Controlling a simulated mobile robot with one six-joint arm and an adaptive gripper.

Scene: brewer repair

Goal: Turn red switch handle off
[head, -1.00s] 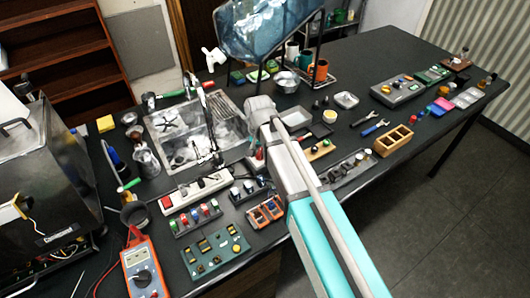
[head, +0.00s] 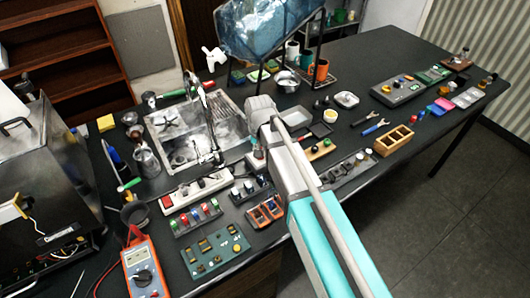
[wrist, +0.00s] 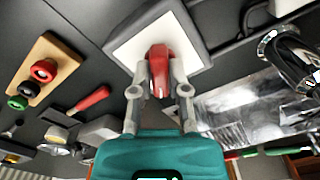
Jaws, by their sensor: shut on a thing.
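The red switch handle (wrist: 161,62) stands on a white square plate (wrist: 122,47) with a grey border in the wrist view. My gripper (wrist: 160,78) has a finger on each side of the handle and is shut on it. The handle's tip points down the picture toward my palm. In the head view my gripper reaches down over the table behind the white power strip, and my arm hides most of the switch and its handle.
A white power strip (head: 198,191) and a green circuit board (head: 215,251) lie nearer. A metal tray (head: 165,131) stands left of my arm. A wooden block with knobs (wrist: 43,73) and a red-handled tool (wrist: 90,101) lie left of the switch in the wrist view.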

